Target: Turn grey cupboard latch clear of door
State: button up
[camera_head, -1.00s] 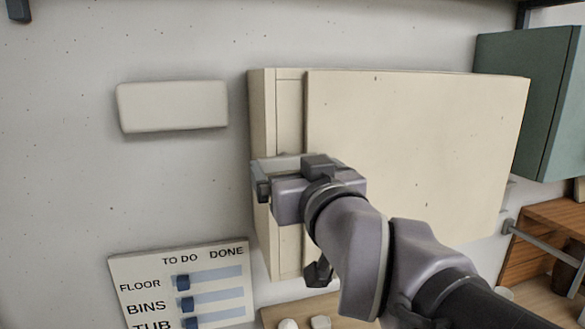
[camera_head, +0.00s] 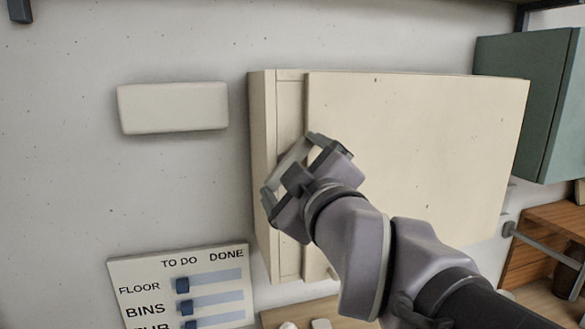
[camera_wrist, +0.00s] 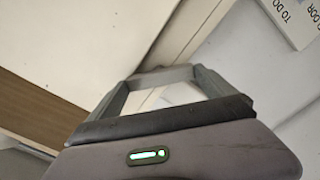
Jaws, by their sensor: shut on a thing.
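The cream cupboard door (camera_head: 420,130) is closed on the wall cupboard. The grey latch (camera_head: 291,158) is on the narrow strip by the door's left edge, mostly masked by my gripper (camera_head: 290,166). My gripper is shut on the latch, a finger at each end, and is tilted with its upper finger over the door's left edge. In the wrist view the latch (camera_wrist: 160,77) shows as a grey bar between the fingertips of my gripper (camera_wrist: 165,79). I cannot tell whether the latch's upper end still overlaps the door.
A blank cream panel (camera_head: 173,107) is on the wall to the left. A TO DO/DONE board (camera_head: 140,285) with blue sliders hangs below left. A teal cupboard (camera_head: 525,95) stands at the right, above a wooden shelf (camera_head: 545,245).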

jog(key=shift+r+n+p, duration=0.2)
jog(key=shift+n+p, duration=0.3)
jog(key=shift+n, duration=3.6)
jog(key=o, duration=1)
jog(key=shift+w+f, duration=0.1)
jog(key=shift+w, duration=0.1)
